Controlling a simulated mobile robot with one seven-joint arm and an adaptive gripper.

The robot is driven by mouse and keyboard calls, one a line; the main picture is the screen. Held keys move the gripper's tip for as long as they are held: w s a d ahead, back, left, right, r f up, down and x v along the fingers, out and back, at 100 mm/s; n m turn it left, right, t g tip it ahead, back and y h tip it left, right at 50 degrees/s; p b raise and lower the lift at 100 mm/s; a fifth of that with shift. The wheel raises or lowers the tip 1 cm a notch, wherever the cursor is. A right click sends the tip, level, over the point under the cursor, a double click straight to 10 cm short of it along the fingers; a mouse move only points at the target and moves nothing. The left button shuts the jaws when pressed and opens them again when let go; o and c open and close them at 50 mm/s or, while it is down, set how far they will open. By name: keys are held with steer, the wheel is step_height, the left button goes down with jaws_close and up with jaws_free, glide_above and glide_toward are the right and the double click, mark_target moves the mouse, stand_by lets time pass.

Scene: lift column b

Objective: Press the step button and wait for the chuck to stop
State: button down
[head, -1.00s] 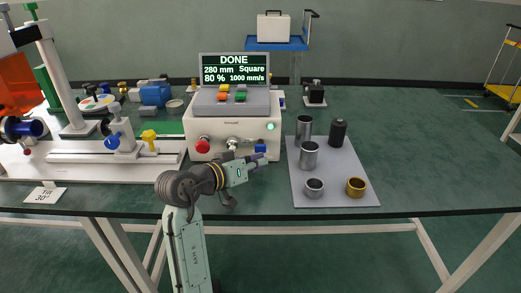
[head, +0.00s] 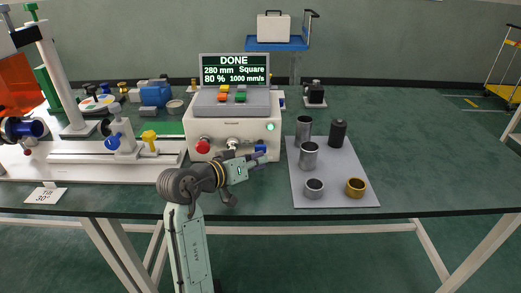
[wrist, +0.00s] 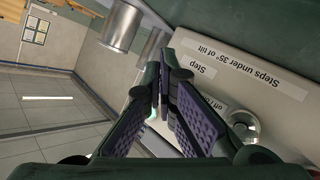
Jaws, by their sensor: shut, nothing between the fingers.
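The control box (head: 232,139) stands on the bench, with a screen (head: 234,69) reading DONE, 280 mm, Square, 80 %, 1000 mm/s. A blue button (head: 260,148) is low on its front right, just behind my fingertips. My gripper (head: 262,157) is shut and empty in front of it; I cannot tell whether it touches. In the wrist view my shut fingers (wrist: 160,85) lie beside the "Step" label (wrist: 199,67) on the panel; the button itself is not clear there. The likely chuck, a dark and blue round part (head: 22,128), is at the far left.
A red knob (head: 203,147) is on the box's front left, a lit green lamp (head: 270,127) above the blue button. A grey mat (head: 335,185) with several metal cylinders lies right. A slide rig (head: 110,157) fills the left. The bench's far right is clear.

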steer(key=shift+w, duration=0.55)
stand_by(0.7)
steer(key=shift+s, duration=1.15)
steer(key=shift+s, duration=2.4)
